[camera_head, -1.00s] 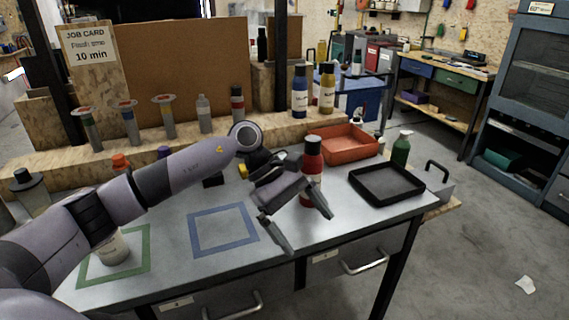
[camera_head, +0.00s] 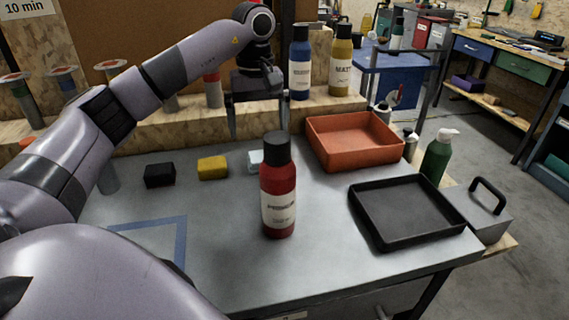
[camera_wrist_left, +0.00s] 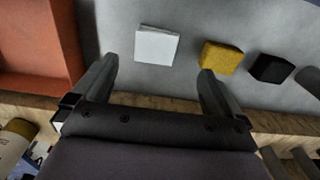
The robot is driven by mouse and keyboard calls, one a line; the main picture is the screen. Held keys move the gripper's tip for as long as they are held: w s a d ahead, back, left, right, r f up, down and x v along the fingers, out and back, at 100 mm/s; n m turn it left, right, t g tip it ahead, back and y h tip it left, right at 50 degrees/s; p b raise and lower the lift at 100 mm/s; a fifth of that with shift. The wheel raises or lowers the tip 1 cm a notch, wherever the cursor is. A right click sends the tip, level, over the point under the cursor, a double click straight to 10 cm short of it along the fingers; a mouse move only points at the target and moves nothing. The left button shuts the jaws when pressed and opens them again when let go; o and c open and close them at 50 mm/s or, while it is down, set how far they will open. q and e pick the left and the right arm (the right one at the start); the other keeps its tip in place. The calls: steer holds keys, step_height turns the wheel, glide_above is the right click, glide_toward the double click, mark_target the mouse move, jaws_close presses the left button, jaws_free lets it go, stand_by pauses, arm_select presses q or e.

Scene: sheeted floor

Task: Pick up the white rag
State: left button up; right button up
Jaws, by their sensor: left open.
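The white rag (camera_head: 255,162) is a small, pale, folded square on the grey table (camera_head: 330,270), partly hidden behind the red bottle (camera_head: 278,195) in the head view. In the left wrist view the whole rag (camera_wrist_left: 157,45) shows, flat and roughly between the fingertips but a little beyond them. My left gripper (camera_head: 257,125) points down, open and empty, above and apart from the rag; its spread fingers also show in the left wrist view (camera_wrist_left: 158,70). My right gripper is not in view.
A yellow block (camera_head: 212,168) and a black block (camera_head: 160,175) lie left of the rag. An orange bin (camera_head: 352,158) and a black tray (camera_head: 405,232) stand to the right. Blue (camera_head: 300,75) and mustard (camera_head: 341,75) bottles stand on the wooden ledge behind.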

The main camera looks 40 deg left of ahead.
mark_target(262, 155)
arm_select(q)
steer(key=shift+w+f+b, duration=0.3)
steer(key=shift+w+f, duration=0.05)
steer(key=shift+f, duration=0.8)
step_height(262, 155, down, 6)
steer(key=shift+s+f+b, duration=0.1)
steer(key=shift+b, duration=0.2)
steer(key=shift+d, duration=0.1)
steer(key=shift+c, duration=0.3)
steer(key=c, duration=1)
